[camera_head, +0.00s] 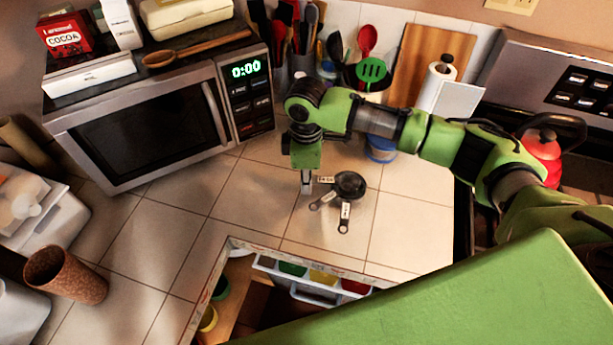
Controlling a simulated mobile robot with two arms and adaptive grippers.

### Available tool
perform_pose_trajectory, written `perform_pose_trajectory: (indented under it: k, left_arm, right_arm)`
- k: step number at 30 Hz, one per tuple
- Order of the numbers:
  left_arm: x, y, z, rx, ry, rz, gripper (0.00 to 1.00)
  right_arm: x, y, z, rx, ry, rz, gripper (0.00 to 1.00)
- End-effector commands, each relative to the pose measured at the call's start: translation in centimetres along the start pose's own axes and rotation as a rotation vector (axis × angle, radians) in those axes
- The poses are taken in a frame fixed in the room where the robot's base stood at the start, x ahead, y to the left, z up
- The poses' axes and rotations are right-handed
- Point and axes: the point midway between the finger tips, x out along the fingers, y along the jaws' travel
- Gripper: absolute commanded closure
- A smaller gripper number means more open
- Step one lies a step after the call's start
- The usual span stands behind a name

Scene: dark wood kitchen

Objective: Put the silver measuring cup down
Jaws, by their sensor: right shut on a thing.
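The silver measuring cup (350,184) shows as a small dark metallic bowl over the tiled counter, right of my right gripper. Several short handles with pale labels (345,213) spread from it to the left and downward, so it looks like a nested set. My right gripper (307,188) points down and is shut on one handle at the cup's left side. The exact grip is too small to make out. The cup is very low over the counter (400,225); I cannot tell whether it touches. My left gripper is not in view.
A microwave (140,125) stands at the back left, with a utensil crock and paper towels (437,85) behind my arm. A brown tumbler (65,275) is at the left. An open drawer (315,290) lies below the counter's front edge. The tiles around the cup are clear.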

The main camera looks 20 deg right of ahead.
Motion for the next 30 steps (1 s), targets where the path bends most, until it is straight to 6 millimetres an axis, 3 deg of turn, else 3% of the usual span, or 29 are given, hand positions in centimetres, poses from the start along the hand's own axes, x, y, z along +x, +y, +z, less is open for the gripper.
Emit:
perform_pose_trajectory:
  k: [22, 23, 24, 30]
  left_arm:
    - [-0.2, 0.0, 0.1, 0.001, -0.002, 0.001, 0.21]
    - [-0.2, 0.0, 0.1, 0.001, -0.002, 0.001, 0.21]
    - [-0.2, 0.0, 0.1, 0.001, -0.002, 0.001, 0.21]
    - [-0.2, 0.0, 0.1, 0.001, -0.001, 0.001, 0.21]
  right_arm:
    - [1.3, 0.0, 0.0, 0.001, 0.001, 0.0, 1.0]
    - [1.3, 0.0, 0.0, 0.001, 0.0, 0.0, 0.8]
    - [1.3, 0.0, 0.0, 0.001, 0.0, 0.0, 0.7]
    - [1.3, -0.1, 0.0, 0.001, 0.0, -0.001, 0.68]
